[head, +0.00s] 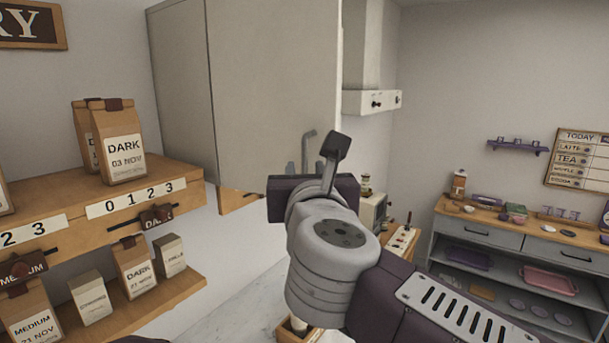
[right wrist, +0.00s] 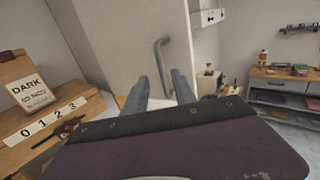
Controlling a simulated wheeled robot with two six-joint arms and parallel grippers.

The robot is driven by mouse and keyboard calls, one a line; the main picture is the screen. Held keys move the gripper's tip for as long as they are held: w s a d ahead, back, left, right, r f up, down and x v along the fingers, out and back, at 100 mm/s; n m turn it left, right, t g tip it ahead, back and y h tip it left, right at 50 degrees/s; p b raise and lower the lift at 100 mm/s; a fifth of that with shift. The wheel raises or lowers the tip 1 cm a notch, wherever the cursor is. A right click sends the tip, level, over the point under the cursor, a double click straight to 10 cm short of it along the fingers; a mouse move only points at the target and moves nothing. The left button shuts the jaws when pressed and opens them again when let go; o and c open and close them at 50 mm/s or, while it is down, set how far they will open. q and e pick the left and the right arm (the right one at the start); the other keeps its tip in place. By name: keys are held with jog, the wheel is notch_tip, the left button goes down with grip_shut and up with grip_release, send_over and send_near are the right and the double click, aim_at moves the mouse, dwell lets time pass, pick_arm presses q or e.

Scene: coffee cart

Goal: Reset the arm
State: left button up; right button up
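My right arm comes in from the lower right of the head view and is raised in the middle. Its gripper (head: 298,167) points away toward a tall pale door panel (head: 270,85). In the right wrist view the two fingers of the gripper (right wrist: 158,80) stand apart with nothing held between them. A grey bent handle (right wrist: 161,58) shows beyond and between the fingertips; I cannot tell how far off it is. My left gripper is not in view.
At left, wooden shelves (head: 70,215) hold coffee bags, including a DARK bag (head: 124,160). At right, a grey counter (head: 480,230) carries small items, with trays such as a pink tray (head: 549,281) below. A white machine (head: 371,212) stands behind my right arm.

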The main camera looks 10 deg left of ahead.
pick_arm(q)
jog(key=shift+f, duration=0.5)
pick_arm(e)
jog(key=shift+s+d, duration=0.25)
jog(key=shift+s, duration=0.85)
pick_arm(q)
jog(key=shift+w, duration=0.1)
pick_arm(e)
jog(key=shift+w, duration=0.1)
